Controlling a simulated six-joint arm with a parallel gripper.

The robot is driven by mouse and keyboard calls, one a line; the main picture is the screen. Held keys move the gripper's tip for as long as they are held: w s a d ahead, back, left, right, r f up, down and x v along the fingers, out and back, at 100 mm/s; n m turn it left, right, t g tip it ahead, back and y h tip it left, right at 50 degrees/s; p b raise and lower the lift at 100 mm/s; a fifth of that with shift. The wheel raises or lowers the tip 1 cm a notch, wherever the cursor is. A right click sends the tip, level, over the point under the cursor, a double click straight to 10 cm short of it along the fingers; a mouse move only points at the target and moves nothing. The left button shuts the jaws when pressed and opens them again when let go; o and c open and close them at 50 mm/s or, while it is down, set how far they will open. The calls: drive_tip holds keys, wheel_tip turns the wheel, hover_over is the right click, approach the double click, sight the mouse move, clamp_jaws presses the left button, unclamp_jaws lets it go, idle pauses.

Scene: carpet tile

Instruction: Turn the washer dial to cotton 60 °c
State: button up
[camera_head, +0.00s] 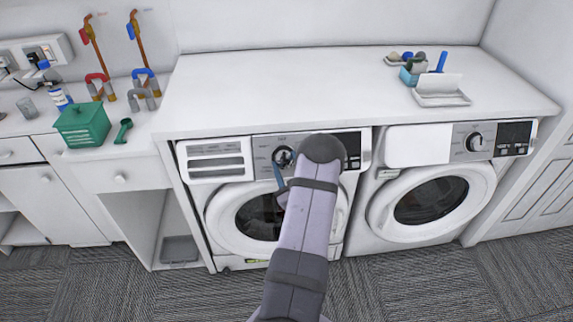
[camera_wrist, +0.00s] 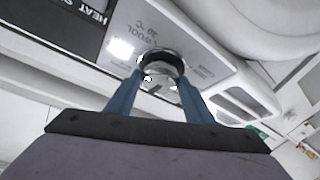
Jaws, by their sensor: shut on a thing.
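The left washer (camera_head: 230,220) stands under the white counter with its round door closed. Its dial (camera_head: 283,156) sits on the grey control panel, partly covered by my arm and gripper. In the wrist view the dial (camera_wrist: 160,58) is a dark-ringed knob with a shiny face, seen upside down. My gripper (camera_wrist: 160,77) has its two blue fingers on either side of the dial, shut on it. Printed text reading "WOOL" and "30 °C" shows beside the dial. The other labels are too small to read, and I cannot tell where the dial points.
A second washer (camera_head: 430,195) with its own dial (camera_head: 474,142) stands to the right. The counter (camera_head: 270,90) above holds a white tray (camera_head: 442,98) and a blue container at its right. A green basket (camera_head: 82,125) sits at the left. My arm hides part of the left washer.

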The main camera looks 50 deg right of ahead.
drive_tip(key=shift+a, duration=0.1)
drive_tip(key=shift+w+f+m+h+b, duration=0.15)
drive_tip(key=shift+m+h+b, duration=0.15)
drive_tip(key=shift+m+b, duration=0.35)
drive_tip(key=m+h+b, duration=0.1)
drive_tip(key=m, duration=0.1)
drive_tip(key=m+g, duration=0.1)
drive_tip(key=m, duration=0.1)
drive_tip(key=shift+a+g+h+b, duration=0.2)
drive_tip(key=shift+g+h+b, duration=0.1)
drive_tip(key=shift+h+b, duration=0.1)
drive_tip(key=m+g+h+b, duration=0.1)
drive_tip(key=m, duration=0.2)
drive_tip(key=m+g+h+b, duration=0.1)
drive_tip(key=m, duration=0.2)
drive_tip(key=shift+w+a+m+g, duration=0.1)
drive_tip(key=shift+w+m+g, duration=0.15)
drive_tip(key=shift+g, duration=0.15)
drive_tip(key=o, duration=1)
drive_tip(key=shift+o, duration=0.2)
drive_tip(key=shift+s, duration=0.1)
